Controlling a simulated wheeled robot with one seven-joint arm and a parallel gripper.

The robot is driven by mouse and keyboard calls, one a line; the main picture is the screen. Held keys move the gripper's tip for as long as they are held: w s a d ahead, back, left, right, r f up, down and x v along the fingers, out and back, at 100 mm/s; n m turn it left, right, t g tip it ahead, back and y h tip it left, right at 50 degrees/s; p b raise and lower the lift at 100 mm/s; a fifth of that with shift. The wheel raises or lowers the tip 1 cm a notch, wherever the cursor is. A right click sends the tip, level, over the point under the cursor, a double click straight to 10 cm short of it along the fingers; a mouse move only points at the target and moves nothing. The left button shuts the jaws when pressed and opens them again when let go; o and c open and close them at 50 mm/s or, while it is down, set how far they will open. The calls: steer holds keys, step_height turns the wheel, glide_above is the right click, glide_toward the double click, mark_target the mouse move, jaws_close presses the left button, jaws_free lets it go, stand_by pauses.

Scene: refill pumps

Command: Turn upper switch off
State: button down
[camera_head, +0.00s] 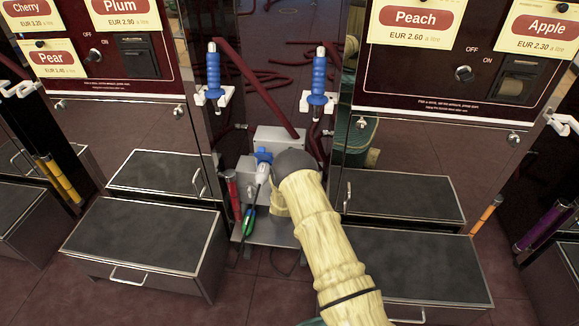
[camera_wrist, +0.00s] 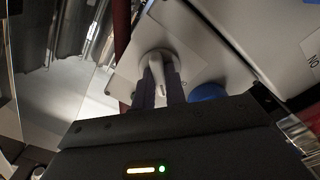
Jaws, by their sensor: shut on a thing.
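The upper switch, a light grey lever on a round base (camera_wrist: 157,66), shows in the wrist view on a pale plate of a metal box. My gripper (camera_wrist: 160,90) has its two dark fingers closed on either side of the lever. In the head view the grey metal box (camera_head: 277,136) stands low between the two pump cabinets. My arm covers the switch and the fingertips there. An upside-down "ON" label (camera_wrist: 313,60) is at the right edge of the wrist view. Which way the lever is set is hard to tell.
A blue plug (camera_head: 263,155) with a cable sits just left of my wrist, and a blue round part (camera_wrist: 207,92) is close to the fingers. Two blue nozzles (camera_head: 213,78) (camera_head: 319,80) hang above. Dark-topped step boxes (camera_head: 145,235) (camera_head: 410,265) flank the space.

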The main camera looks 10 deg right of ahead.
steer(key=shift+n, duration=4)
steer(key=shift+f, duration=0.1)
steer(key=c, duration=1.4)
jaws_free()
steer(key=shift+c, duration=0.2)
steer(key=p+v, duration=0.4)
steer(key=v, duration=1.3)
steer(key=shift+s+p, duration=0.25)
steer(key=shift+p, duration=0.05)
steer(key=shift+w, duration=0.1)
